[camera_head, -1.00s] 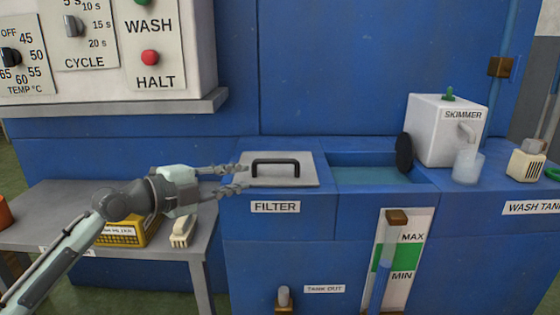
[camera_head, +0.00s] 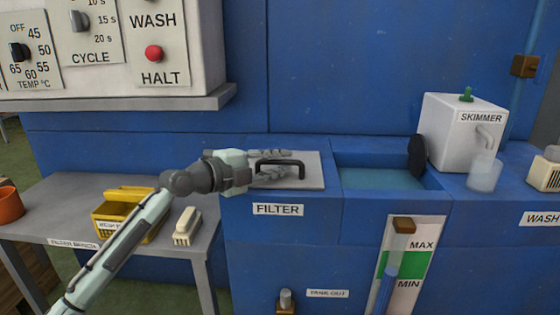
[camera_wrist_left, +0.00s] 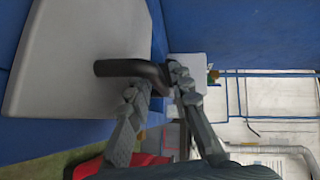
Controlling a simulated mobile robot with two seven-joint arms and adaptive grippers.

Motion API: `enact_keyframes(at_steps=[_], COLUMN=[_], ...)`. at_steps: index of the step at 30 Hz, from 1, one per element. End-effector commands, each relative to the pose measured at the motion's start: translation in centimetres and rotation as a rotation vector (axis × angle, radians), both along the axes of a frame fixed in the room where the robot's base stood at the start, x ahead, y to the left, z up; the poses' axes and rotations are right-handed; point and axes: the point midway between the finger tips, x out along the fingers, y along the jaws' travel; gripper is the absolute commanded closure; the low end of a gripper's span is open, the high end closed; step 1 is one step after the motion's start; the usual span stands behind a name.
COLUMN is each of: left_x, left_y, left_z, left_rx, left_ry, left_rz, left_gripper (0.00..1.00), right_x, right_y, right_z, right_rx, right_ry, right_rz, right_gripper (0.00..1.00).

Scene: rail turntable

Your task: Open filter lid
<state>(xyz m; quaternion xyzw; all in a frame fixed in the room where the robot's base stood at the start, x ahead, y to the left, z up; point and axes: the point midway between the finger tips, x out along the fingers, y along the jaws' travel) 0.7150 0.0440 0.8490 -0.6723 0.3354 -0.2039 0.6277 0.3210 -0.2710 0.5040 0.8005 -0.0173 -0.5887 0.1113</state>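The grey filter lid (camera_head: 313,177) lies flat and closed on the blue tank top, above a FILTER label. Its black bar handle (camera_head: 298,163) stands up from the middle. My left gripper (camera_head: 290,165) reaches in from the left over the lid, its two fingers spread apart on either side of the handle. In the left wrist view the pale lid (camera_wrist_left: 70,60) fills the left, and the dark handle (camera_wrist_left: 125,68) reaches into the gap between the open fingers (camera_wrist_left: 158,82). I cannot tell whether a finger touches the handle. My right gripper is not in view.
An open water basin (camera_head: 380,178) lies right of the lid, with a dark round disc (camera_head: 417,155) at its far corner. A white skimmer box (camera_head: 465,132) and clear cup (camera_head: 485,173) stand beyond. A control panel (camera_head: 110,50) overhangs the left. A bench below holds a yellow basket (camera_head: 108,222) and brush (camera_head: 187,227).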

Motion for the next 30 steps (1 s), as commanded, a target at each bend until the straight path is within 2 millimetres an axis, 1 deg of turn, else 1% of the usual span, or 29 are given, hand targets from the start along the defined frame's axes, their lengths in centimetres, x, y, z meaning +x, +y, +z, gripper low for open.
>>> enact_keyframes(at_steps=[8,13,25,30], left_x=[0.15,0.15,0.13,0.24], left_y=[-0.16,-0.15,-0.14,-0.15], left_z=[-0.08,-0.08,-0.07,0.48], left_rx=[0.001,0.001,0.001,0.002], left_ry=[0.000,0.000,0.001,0.022], left_rz=[0.000,0.000,0.000,0.000], left_gripper=[0.80,0.99,1.00,1.00], right_x=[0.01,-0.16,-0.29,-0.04], right_y=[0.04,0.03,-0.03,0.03], right_z=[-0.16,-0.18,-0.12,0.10], right_rx=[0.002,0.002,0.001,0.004], right_ry=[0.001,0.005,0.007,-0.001], right_rz=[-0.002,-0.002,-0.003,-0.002], right_gripper=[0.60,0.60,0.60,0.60])
